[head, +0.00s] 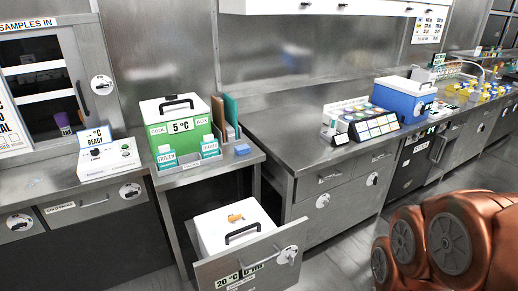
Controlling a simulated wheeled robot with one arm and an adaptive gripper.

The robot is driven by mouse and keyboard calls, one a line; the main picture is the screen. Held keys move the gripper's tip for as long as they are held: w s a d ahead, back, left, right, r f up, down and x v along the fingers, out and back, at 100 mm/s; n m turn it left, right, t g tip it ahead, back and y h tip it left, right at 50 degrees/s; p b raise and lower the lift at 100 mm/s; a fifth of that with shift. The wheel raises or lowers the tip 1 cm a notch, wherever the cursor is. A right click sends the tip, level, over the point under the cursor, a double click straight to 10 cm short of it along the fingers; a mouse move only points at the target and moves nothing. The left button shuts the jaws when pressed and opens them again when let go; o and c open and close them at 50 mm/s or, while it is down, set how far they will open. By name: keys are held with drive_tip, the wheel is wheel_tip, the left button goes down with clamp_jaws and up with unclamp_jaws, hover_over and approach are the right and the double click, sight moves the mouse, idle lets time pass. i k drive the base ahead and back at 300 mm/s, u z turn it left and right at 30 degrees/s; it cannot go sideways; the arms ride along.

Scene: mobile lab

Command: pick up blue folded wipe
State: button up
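A small blue folded item (242,150), which looks like the folded wipe, lies on the low steel counter near its front right corner. It is right of the green cooler box (180,122) and just in front of some upright folders (231,113). Nothing covers it. My gripper is not in view. Only copper-coloured links of my arm show at the bottom right, well away from the wipe.
Small labelled stands (167,158) flank the cooler's front.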

sight(241, 150)
drive_tip(key=z, duration=0.8)
drive_tip(key=i, duration=3.3)
drive_tip(key=u, duration=4.35)
drive_tip(key=i, duration=0.5)
drive_tip(key=z, duration=0.1)
